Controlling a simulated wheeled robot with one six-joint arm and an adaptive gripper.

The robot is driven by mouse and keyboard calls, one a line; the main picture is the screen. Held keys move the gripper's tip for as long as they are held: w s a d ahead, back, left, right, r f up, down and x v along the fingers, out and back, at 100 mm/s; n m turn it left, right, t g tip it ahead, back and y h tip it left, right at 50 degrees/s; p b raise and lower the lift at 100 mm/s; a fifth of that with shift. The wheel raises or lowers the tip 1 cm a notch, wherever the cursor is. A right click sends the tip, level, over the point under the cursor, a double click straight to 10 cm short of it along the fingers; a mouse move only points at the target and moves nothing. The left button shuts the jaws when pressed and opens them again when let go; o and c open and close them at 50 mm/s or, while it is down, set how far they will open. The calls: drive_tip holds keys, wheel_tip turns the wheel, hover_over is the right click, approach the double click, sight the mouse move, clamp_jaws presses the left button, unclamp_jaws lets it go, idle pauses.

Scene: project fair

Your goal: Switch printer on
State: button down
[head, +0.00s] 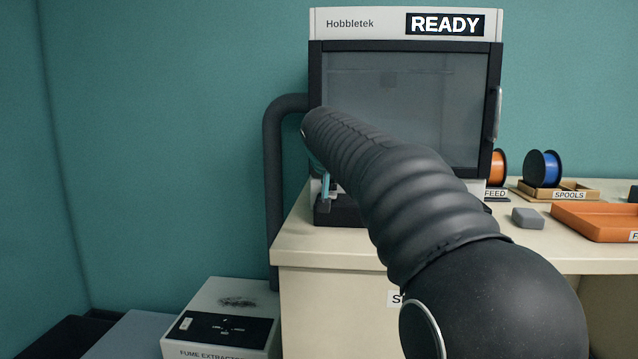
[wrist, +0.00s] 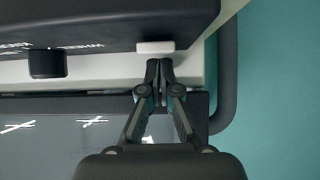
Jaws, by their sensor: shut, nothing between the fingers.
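The printer (head: 402,100), marked Hobbletek, stands on the bench; its display (head: 445,24) reads READY. Its front window is shut. In the wrist view, a small white block like a switch or button (wrist: 155,47) sits on the printer's dark panel (wrist: 100,22). My gripper (wrist: 160,63) is shut and empty, with its fingertips right at the white block; I cannot tell whether they touch it. A black knob (wrist: 47,64) sits to the left of the fingertips. In the head view my arm hides the printer's lower front, and only a bit of my gripper (head: 325,186) shows.
A black hose (head: 273,190) runs down the printer's left side to the fume extractor box (head: 225,310) on the floor. On the bench at right are a blue spool (head: 543,168), a grey block (head: 528,218) and an orange tray (head: 595,222).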

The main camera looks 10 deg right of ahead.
drive_tip(key=v, duration=1.2)
drive_tip(key=shift+s+f, duration=0.1)
drive_tip(key=s+f+n+g+y, duration=0.3)
drive_tip(key=s+f+g, duration=0.1)
drive_tip(key=s+f, duration=2.8)
drive_tip(key=shift+a+n, duration=0.3)
drive_tip(key=shift+s+r, duration=0.1)
